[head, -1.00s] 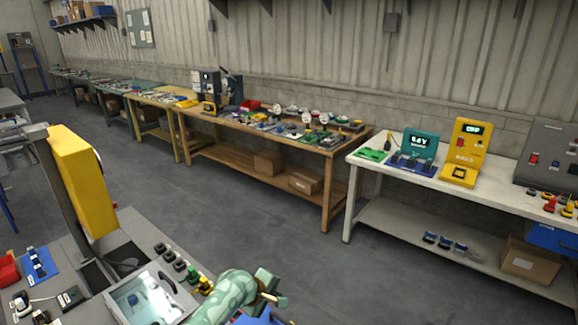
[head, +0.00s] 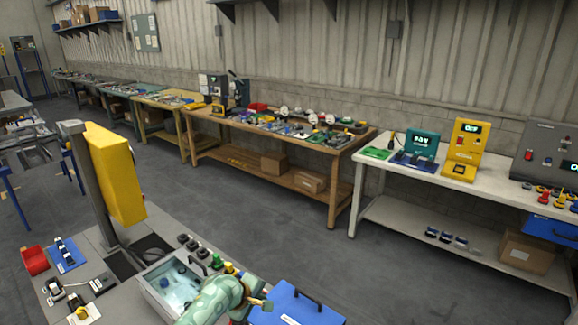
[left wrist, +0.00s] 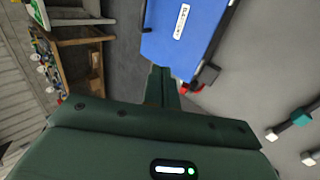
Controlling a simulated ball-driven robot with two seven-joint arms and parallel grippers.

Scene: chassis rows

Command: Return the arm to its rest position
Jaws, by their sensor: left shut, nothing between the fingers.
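My left arm (head: 212,300), mottled pale green, comes in at the bottom of the head view. My left gripper (head: 262,298) is at its end, shut and empty, above the near bench and close to the left side of a blue case. In the left wrist view its shut fingers (left wrist: 162,86) point toward the blue case (left wrist: 185,35), which has a white label. I cannot tell whether they touch it. My right gripper is in neither view.
The near bench (head: 105,300) holds a clear-lidded grey box (head: 172,283), a red bin (head: 34,261), a yellow upright box (head: 115,172) and the blue case (head: 298,306). Beyond a clear grey floor (head: 270,228) stand a wooden bench (head: 330,158) and a white bench (head: 440,177).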

